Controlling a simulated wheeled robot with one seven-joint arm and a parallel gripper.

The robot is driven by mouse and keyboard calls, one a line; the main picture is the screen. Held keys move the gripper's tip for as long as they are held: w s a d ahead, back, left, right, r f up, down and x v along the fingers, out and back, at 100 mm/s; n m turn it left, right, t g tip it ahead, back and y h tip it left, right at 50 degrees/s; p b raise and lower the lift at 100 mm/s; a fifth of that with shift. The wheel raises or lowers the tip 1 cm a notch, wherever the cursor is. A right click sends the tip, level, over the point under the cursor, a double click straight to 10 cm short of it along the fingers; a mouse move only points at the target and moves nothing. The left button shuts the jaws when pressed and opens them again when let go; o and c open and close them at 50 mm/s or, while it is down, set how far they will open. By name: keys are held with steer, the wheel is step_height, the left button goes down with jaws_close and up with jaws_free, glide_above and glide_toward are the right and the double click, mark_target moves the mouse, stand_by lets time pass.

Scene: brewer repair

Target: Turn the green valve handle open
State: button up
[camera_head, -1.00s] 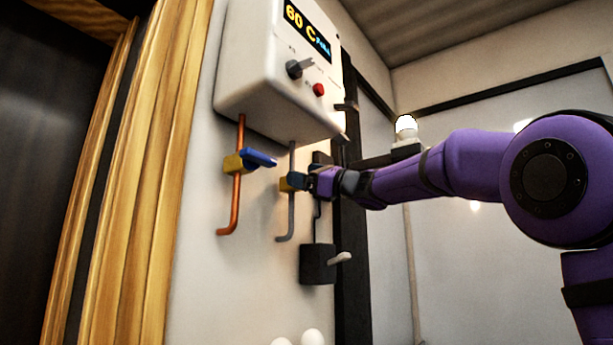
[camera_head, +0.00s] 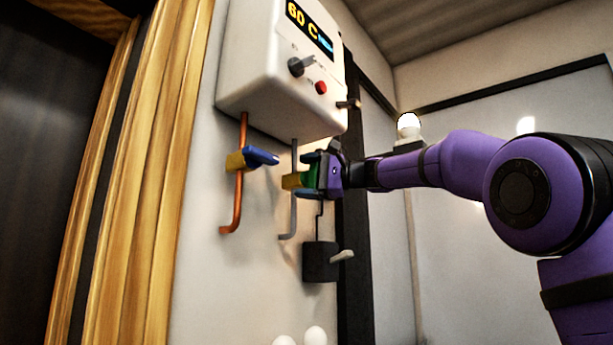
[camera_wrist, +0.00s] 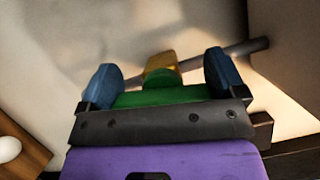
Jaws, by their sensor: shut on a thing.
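The green valve handle (camera_head: 311,175) sits on a yellow valve body (camera_head: 291,181) on the grey pipe (camera_head: 294,153) below the white boiler. My gripper (camera_head: 307,174) is shut on the handle, its blue fingertips one above the other in the head view. In the wrist view, the green handle (camera_wrist: 165,97) lies crosswise between the two fingertips, at a small angle to the grey pipe (camera_wrist: 247,47). The yellow body (camera_wrist: 160,62) shows just beyond it. My fingers hide part of the handle in the head view.
A blue-handled valve (camera_head: 256,157) on a copper pipe (camera_head: 238,205) is close on the left. The white boiler (camera_head: 270,80), with knob and red button, hangs above. A dark box with a pale lever (camera_head: 320,263) is below. White round objects (camera_head: 315,336) are at the bottom.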

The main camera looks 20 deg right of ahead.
steer(key=shift+f+n+g+h, duration=0.2)
steer(key=shift+n+g+h, duration=0.15)
steer(key=shift+n, duration=0.65)
steer(key=o, duration=0.6)
steer(key=shift+o, duration=0.2)
steer(key=v, duration=1)
steer(key=shift+s+d, duration=0.2)
steer(key=shift+d, duration=0.15)
